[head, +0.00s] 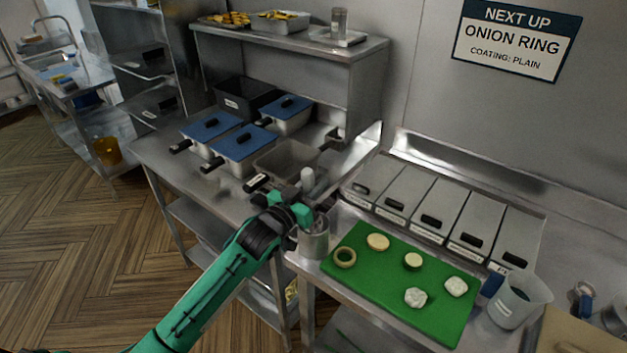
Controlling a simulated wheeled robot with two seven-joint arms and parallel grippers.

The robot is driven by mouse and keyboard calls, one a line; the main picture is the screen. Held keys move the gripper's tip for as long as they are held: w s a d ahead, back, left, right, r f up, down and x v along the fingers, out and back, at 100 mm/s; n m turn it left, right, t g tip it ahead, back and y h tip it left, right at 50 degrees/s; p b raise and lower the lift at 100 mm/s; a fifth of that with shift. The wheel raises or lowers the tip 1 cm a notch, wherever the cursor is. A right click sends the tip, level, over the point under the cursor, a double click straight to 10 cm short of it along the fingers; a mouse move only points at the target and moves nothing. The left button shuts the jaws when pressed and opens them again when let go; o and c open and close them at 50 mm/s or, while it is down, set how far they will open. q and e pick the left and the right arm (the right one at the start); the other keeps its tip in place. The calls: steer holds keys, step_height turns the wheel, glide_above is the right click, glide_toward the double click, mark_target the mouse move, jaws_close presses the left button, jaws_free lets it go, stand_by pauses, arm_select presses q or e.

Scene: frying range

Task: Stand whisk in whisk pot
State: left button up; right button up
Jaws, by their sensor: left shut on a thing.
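My left gripper (302,211) is shut on the whisk, just above the whisk pot. The whisk (308,179) shows only as a pale rounded handle end standing up above the fingers; its lower part is hidden by the gripper and the pot. The whisk pot (315,245) is a grey metal cylinder at the left end of the counter, beside the green board. I cannot tell how deep the whisk reaches into the pot. My right gripper is not in view.
A green board (375,291) with an onion ring and several other pieces lies right of the pot. Lidded bins (420,205) line the back. Blue-lidded fryer baskets (243,142) stand on the left counter. A clear jug (517,300) stands at the right.

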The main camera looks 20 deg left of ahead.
arm_select(q)
step_height(320, 180, down, 4)
steer(key=shift+r+b, duration=0.2)
steer(key=shift+b, duration=0.65)
steer(key=shift+f, duration=0.4)
steer(key=shift+f+b, duration=0.15)
steer(key=shift+b, duration=0.15)
steer(key=o, duration=1.1)
steer(key=shift+c, duration=0.2)
